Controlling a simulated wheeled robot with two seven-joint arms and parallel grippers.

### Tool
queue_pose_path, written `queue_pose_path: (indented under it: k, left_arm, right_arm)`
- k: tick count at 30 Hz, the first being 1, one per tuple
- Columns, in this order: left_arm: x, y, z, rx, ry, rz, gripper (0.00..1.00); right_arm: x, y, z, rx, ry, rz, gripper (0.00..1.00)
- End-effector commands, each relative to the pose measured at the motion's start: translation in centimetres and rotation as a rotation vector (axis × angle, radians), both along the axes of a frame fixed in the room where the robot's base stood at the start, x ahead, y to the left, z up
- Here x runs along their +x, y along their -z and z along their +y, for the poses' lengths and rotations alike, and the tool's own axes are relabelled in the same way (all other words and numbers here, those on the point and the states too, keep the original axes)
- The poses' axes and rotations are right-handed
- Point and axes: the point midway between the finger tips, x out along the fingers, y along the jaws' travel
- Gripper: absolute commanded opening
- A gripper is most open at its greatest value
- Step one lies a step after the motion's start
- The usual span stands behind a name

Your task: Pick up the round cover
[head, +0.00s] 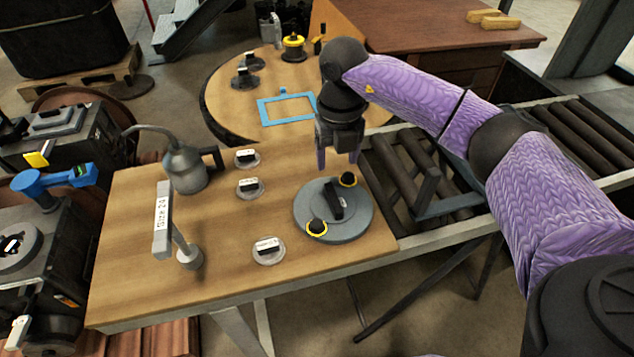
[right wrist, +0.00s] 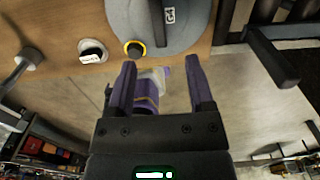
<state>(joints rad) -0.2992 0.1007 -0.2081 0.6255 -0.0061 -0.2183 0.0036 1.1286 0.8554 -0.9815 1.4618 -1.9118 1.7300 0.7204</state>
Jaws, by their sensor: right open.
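The round cover (head: 361,219) is a large grey disc lying flat on the wooden worktable, near its right end. It has a black bar handle across its middle and two black knobs with yellow rings. My right gripper (head: 338,164) is open and empty, pointing down above the far side of the cover, apart from the handle. In the right wrist view, the cover (right wrist: 190,35) shows at the top, beyond the open fingertips (right wrist: 160,72), cut off by the frame edge. My left gripper is not in view.
Several small discs with dark handles (head: 268,250) sit left of the cover on the worktable (head: 130,270). A grey oil can (head: 186,168) and a "Size 24" sign (head: 163,220) stand further left. A roller conveyor (head: 410,175) adjoins on the right. A round table with a blue frame (head: 262,112) is behind.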

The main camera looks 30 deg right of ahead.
Motion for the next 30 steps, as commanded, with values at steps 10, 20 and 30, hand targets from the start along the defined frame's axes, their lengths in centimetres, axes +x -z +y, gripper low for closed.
queue_pose_path:
  k: [10, 20, 30]
  left_arm:
    - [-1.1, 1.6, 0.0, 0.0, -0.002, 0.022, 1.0]
    - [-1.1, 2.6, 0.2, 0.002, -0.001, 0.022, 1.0]
    - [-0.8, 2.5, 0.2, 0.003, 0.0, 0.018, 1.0]
  right_arm:
    - [0.0, 5.9, 0.2, 0.001, 0.0, 0.004, 0.68]
    - [0.2, 9.9, 0.3, 0.0, -0.001, 0.002, 0.68]
    - [0.2, 9.8, 0.3, 0.001, 0.0, 0.002, 0.13]
